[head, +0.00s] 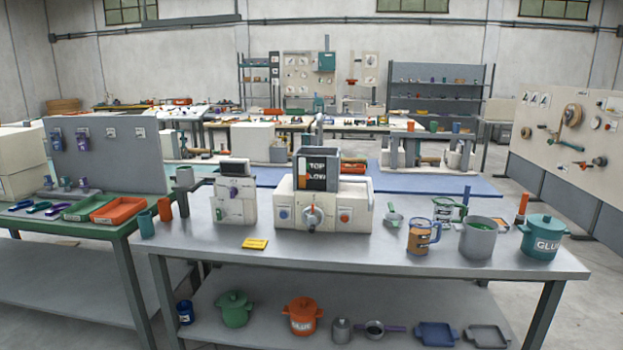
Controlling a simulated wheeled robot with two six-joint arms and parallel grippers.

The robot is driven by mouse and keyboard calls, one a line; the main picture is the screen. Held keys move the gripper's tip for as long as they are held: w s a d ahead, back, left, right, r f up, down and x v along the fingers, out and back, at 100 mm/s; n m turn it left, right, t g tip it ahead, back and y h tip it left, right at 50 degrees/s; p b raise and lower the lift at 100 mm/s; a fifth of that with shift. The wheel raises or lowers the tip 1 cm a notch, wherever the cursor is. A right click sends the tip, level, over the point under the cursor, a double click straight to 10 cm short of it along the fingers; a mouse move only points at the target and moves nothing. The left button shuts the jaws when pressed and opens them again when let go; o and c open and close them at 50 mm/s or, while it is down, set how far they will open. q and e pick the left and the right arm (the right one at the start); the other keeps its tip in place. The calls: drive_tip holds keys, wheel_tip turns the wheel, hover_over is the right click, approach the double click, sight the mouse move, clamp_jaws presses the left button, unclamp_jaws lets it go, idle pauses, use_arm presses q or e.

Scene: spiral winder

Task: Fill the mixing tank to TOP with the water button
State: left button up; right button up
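A cream machine (323,205) stands on the grey metal table. On top of it is a dark open-topped box (348,171), seemingly the mixing tank, with a panel (317,173) marked TOP above LOW. The panel has an orange and white strip at its left; the liquid level is too small to tell. The machine's front has a blue button (284,214) at left, a grey knob (313,217) in the middle and an orange-red button (345,217) at right. Which button is for water I cannot read. Neither of my grippers is in view.
A smaller cream unit (234,203) stands left of the machine, with a yellow card (255,244) in front. To the right are an orange jug (420,238), a grey pot (478,240) and a teal GLUE pot (542,238). The table's front edge is mostly clear.

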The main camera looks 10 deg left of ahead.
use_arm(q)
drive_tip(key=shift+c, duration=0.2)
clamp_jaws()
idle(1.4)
